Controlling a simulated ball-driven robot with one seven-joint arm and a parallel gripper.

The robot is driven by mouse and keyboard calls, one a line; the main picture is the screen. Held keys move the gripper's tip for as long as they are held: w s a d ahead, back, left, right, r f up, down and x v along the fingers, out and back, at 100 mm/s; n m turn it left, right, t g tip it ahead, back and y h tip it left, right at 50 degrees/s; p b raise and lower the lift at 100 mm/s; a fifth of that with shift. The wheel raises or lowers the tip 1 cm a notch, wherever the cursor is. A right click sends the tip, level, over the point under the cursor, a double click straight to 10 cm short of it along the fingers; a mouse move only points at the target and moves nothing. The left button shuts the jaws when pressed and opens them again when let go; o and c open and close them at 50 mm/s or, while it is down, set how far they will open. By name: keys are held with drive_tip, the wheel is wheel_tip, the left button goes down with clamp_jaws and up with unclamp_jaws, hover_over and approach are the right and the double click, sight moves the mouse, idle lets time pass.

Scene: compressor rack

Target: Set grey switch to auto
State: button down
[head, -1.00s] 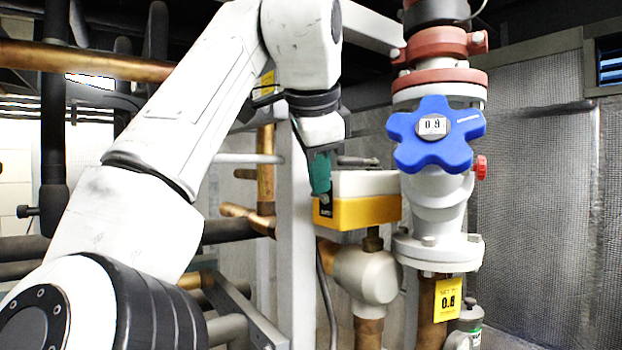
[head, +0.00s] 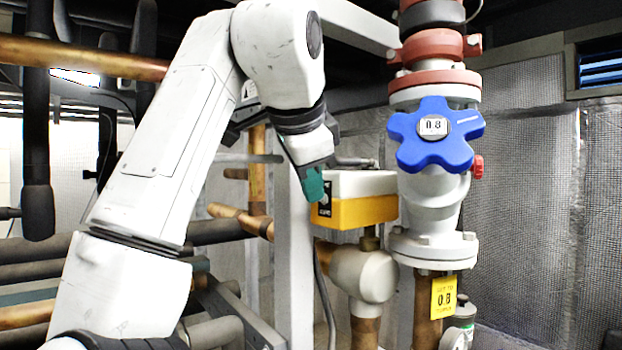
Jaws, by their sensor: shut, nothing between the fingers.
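My gripper (head: 314,184) has teal fingertips and points down, tilted, at the left end of a yellow and white actuator box (head: 365,208). The fingers are shut and hold nothing. They overlap the upper left edge of the box in the picture; I cannot tell whether they touch it.
A blue star-shaped handwheel (head: 435,134) on a white valve stands right of the box. A pale upright post (head: 294,270) is just left of the box. Copper pipes (head: 239,219) lie behind. A yellow tag (head: 443,298) hangs below the valve.

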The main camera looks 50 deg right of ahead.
drive_tip(key=shift+d+r, duration=0.1)
drive_tip(key=shift+r, duration=0.05)
idle(0.5)
drive_tip(key=shift+s+d+r+p, duration=0.25)
drive_tip(key=shift+d+p, duration=0.2)
drive_tip(key=shift+p, duration=0.15)
drive_tip(key=shift+f, duration=0.1)
drive_tip(key=shift+d, duration=0.1)
